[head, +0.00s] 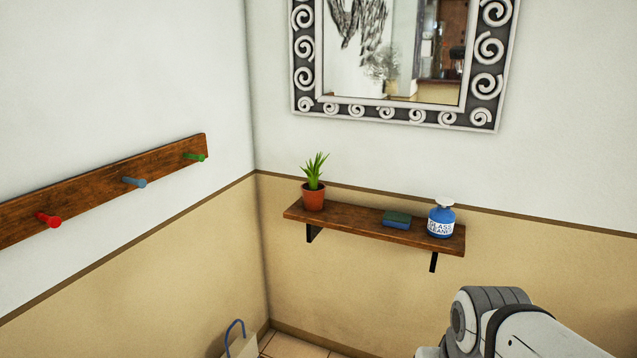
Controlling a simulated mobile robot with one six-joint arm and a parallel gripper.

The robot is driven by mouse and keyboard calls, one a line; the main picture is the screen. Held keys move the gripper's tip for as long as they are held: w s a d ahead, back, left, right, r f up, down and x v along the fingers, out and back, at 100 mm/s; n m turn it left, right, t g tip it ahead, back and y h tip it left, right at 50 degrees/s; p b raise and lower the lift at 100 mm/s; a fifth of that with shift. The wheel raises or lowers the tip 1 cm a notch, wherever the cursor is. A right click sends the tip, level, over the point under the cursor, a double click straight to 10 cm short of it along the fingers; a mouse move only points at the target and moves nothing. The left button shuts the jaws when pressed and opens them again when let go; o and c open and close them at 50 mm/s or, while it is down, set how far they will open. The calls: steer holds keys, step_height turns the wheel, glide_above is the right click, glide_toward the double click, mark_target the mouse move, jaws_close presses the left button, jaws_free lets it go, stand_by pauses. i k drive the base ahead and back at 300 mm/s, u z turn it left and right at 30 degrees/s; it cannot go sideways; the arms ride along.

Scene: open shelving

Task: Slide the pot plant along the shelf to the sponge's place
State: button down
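The pot plant (313,193), a green spiky plant in a terracotta pot, stands upright near the left end of the wooden wall shelf (350,219). The sponge (397,219), blue with a dark green top, lies flat on the shelf to the right of the plant. Bare shelf shows between the two. My arm shows at the bottom right, in front of and below the shelf, apart from everything on it. My gripper is not in the picture.
A blue and white glass cleaner bottle (441,218) stands right of the sponge. A mirror (395,115) hangs above the shelf. A peg rail (100,194) is on the left wall. A bag with a blue handle (241,346) stands on the floor below.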

mark_target(313, 192)
steer(key=i, duration=2.2)
steer(key=u, duration=0.65)
